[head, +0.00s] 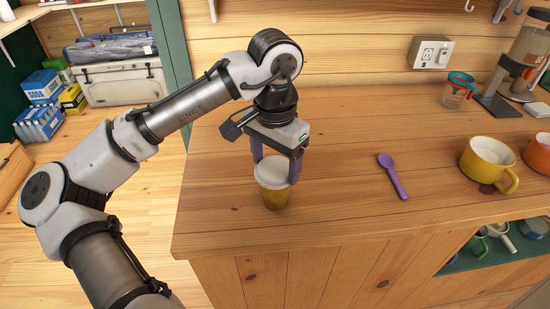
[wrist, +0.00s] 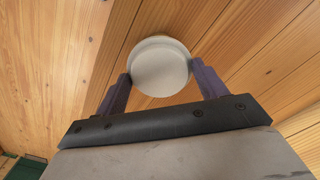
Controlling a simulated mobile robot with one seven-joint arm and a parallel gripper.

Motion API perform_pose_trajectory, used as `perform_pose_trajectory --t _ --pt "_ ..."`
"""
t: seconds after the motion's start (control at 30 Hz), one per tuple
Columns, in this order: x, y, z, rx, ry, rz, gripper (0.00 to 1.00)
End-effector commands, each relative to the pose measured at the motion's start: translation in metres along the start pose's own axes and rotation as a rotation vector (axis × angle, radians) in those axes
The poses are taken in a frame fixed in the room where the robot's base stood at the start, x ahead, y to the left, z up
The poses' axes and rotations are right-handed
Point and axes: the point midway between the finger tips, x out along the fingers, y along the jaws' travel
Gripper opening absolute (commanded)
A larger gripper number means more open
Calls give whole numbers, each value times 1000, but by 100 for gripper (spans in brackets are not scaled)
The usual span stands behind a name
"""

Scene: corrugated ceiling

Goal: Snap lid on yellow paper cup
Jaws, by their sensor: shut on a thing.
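The yellow paper cup (head: 276,198) stands upright on the wooden counter near its left end. A white lid (head: 271,173) sits over the cup's mouth; whether it is snapped down all round I cannot tell. In the wrist view the round lid (wrist: 160,66) shows from above and hides the cup. My gripper (head: 276,172) comes down from above with its purple fingers on either side of the lid. It is shut on the lid, and the fingertips (wrist: 160,82) touch its rim in the wrist view.
A purple spoon (head: 393,176) lies on the wooden counter (head: 340,215) to the right. A yellow mug (head: 487,163) and an orange mug (head: 538,152) stand farther right. A measuring cup (head: 458,90) stands at the back. The counter between lid and spoon is clear.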

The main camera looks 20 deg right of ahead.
Motion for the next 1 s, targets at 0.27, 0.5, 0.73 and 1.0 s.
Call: perform_pose_trajectory --t 0.27,0.5,0.73,1.0 --pt "0 0 0 0 0 0 84" --pt "0 0 0 0 0 0 96" --pt "0 0 0 0 0 0 100" --pt "-8 0 0 0 0 1 100"
